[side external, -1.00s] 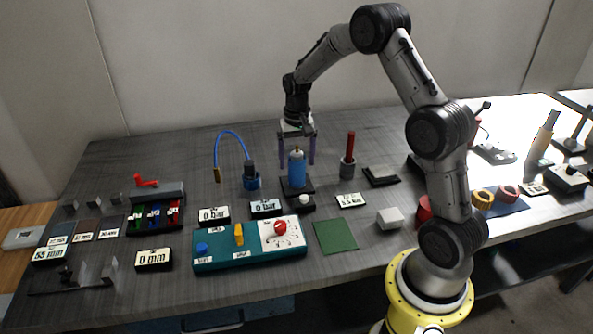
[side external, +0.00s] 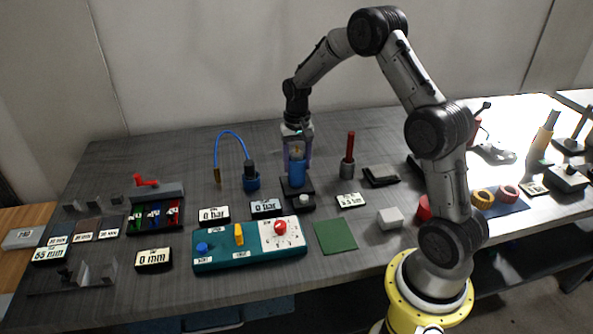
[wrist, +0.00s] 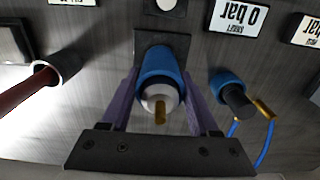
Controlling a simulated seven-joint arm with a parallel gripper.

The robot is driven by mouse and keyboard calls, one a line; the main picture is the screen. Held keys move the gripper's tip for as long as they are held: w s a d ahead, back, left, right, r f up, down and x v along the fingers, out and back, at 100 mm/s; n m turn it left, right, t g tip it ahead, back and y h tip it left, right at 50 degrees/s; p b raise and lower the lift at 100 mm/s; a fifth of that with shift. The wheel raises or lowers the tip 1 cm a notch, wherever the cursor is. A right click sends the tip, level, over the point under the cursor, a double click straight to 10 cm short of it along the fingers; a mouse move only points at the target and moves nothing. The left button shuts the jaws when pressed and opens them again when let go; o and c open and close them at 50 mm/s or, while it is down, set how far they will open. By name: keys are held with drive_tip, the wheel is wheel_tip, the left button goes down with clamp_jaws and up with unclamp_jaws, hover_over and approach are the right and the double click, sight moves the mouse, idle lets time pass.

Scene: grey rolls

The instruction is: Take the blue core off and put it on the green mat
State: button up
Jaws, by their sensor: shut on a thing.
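The blue core (side external: 298,173) stands upright on a small black base. In the wrist view the blue core (wrist: 158,63) shows with a pale top and a brass pin (wrist: 160,110) at its middle. My gripper (side external: 297,160) is above it, with its purple fingers down either side of its upper part. In the wrist view my gripper (wrist: 160,90) is shut on the core. The core still appears to rest on the base (side external: 297,187). The green mat (side external: 335,237) lies bare on the table, in front and to the right of the core.
A teal panel (side external: 250,248) with knobs is left of the mat. A white block (side external: 390,218) is right of it. A blue hose (side external: 232,133) with a dark fitting stands left of the core. A red rod in a grey holder (side external: 348,165) stands right.

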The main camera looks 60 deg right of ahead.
drive_tip(key=shift+r, duration=7.8)
drive_tip(key=s+a+f, duration=0.1)
drive_tip(key=s+a, duration=0.4)
drive_tip(key=s, duration=0.5)
drive_tip(key=s+a+f, duration=0.1)
drive_tip(key=s+a, duration=0.4)
drive_tip(key=s, duration=0.6)
drive_tip(key=s+a+f, duration=0.2)
drive_tip(key=s+a, duration=0.3)
drive_tip(key=s, duration=0.5)
drive_tip(key=shift+w+d+f, duration=0.65)
drive_tip(key=shift+w+f, duration=1.5)
drive_tip(key=shift+f, duration=0.05)
drive_tip(key=shift+w+d+f, duration=0.7)
drive_tip(key=shift+w+f, duration=1.45)
drive_tip(key=shift+w, duration=0.05)
drive_tip(key=shift+w+d+f, duration=0.65)
drive_tip(key=shift+w+f, duration=1.5)
drive_tip(key=shift+f, duration=0.05)
